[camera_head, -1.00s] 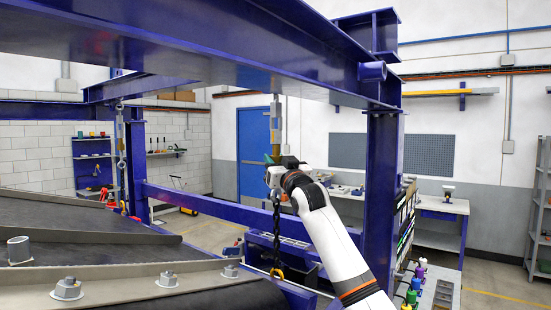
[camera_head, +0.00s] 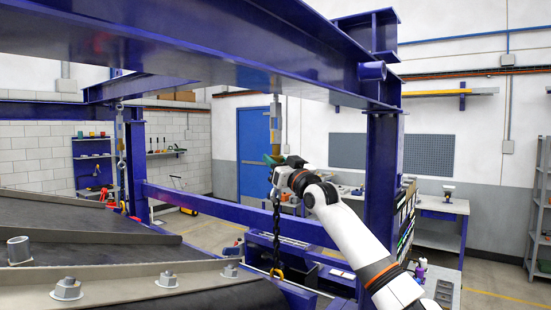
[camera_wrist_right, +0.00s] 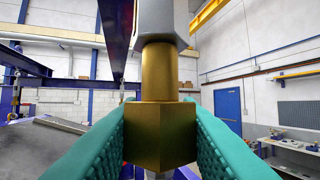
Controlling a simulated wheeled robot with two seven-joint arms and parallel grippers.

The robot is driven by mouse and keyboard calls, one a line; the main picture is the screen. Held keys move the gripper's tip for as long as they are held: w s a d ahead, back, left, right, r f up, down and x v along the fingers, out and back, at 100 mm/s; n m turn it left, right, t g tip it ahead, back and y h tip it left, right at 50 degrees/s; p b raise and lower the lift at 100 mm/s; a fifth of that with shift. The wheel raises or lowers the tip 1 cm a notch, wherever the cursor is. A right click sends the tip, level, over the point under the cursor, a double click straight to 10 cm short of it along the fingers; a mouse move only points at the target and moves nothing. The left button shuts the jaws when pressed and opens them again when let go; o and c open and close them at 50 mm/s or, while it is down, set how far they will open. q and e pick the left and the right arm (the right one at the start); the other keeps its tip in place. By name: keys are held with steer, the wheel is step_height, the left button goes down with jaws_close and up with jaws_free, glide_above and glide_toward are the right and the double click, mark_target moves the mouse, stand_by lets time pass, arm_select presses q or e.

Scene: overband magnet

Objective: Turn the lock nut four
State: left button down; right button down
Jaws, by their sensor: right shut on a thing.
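The lock nut (camera_wrist_right: 160,135) is a brass hexagonal nut in the middle of the right wrist view. A round brass collar (camera_wrist_right: 158,75) rises from it into a grey hexagonal body (camera_wrist_right: 158,20). My right gripper (camera_head: 275,160) is shut on the nut, with one teal ribbed finger on each side of it. In the head view the nut is mostly hidden at the gripper, and brass shows just above on the hanging rod (camera_head: 275,135). A dark chain (camera_head: 277,225) hangs below. My left gripper is not in view.
A blue steel beam (camera_head: 230,55) passes above my right arm, and a blue post (camera_head: 380,190) stands just behind it. A conveyor edge with large bolts (camera_head: 167,279) lies at lower left. A similar hanging rod (camera_head: 120,140) is further left.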

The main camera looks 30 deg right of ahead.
mark_target(280, 157)
steer(key=shift+n+y, duration=0.4)
steer(key=shift+y, duration=0.1)
steer(key=c, duration=1)
jaws_free()
steer(key=shift+o, duration=0.2)
steer(key=shift+s+f+b, duration=0.15)
steer(key=shift+s+b, duration=0.25)
steer(key=shift+b, duration=0.15)
steer(key=s+b, duration=0.4)
steer(key=shift+s+d+b, duration=0.3)
steer(key=shift+s, duration=0.1)
steer(key=shift+s+d+r+b, duration=0.1)
steer(key=shift+s+b, duration=0.25)
steer(key=shift+s, duration=0.3)
steer(key=shift+s+d+r+b, duration=0.1)
steer(key=shift+s+b, duration=0.25)
steer(key=shift+s, duration=0.25)
